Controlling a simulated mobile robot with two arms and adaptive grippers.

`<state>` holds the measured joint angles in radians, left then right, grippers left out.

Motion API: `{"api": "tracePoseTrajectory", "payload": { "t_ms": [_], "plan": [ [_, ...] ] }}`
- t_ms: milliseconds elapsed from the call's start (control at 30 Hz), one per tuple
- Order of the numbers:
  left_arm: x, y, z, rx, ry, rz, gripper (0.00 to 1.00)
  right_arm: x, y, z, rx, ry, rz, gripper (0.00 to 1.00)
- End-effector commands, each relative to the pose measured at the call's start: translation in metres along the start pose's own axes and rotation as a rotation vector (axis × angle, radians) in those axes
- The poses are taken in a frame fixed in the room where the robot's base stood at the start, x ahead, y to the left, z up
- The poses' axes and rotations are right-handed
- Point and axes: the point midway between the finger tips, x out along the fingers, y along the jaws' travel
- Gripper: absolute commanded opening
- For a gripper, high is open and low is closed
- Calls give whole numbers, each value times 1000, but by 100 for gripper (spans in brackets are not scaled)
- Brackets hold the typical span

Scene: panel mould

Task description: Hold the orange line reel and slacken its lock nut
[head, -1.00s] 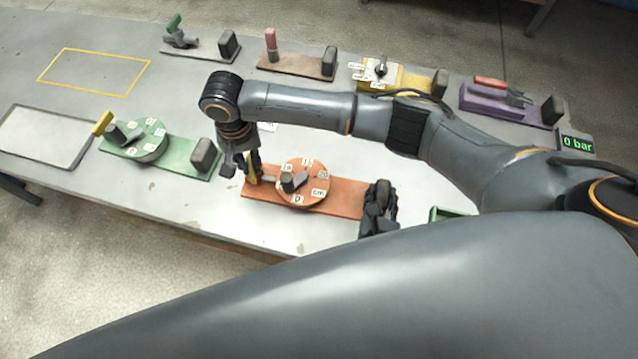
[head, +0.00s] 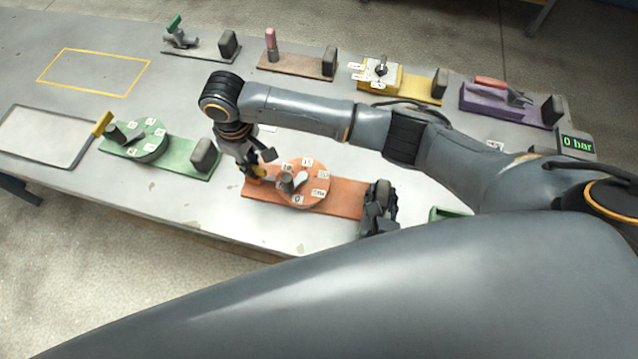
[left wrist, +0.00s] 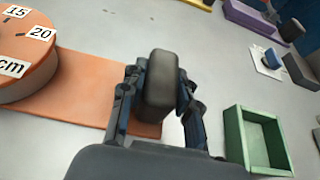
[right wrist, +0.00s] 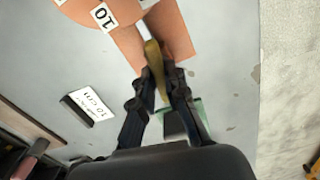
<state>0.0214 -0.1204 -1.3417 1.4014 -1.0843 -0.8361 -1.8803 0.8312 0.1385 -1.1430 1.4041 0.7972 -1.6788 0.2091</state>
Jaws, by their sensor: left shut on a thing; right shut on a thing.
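The orange line reel (head: 303,186) is a round orange drum on an orange base board, with number labels, a "cm" label and a grey crank on top. My left gripper (head: 379,207) is shut on the dark grey block at the board's right end; the left wrist view shows this block (left wrist: 160,85) between the fingers. My right gripper (head: 252,168) is at the board's left end, shut on a yellow lever, which I take as the lock nut (right wrist: 154,62). The lever lies between the fingers in the right wrist view; its root is partly hidden.
A green reel (head: 147,142) on its own board stands to the left, with a grey tray (head: 45,137) beyond it. Several other fixtures line the back edge. A small green bin (left wrist: 259,140) is near my left gripper. A "10 cm" card (right wrist: 90,107) lies on the table.

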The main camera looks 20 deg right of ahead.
Motion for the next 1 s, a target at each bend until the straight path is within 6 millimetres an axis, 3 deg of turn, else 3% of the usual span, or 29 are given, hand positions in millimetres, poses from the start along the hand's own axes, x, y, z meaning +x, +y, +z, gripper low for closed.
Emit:
{"api": "tracePoseTrajectory", "payload": {
  "t_ms": [500,1000],
  "plan": [
    [0,2,-3,1,5,3,0,0,1,0,-400,-1,2,0],
    [0,2,-3,1,5,4,0,0,1,0,-517,-1,2,0]
  ]
}}
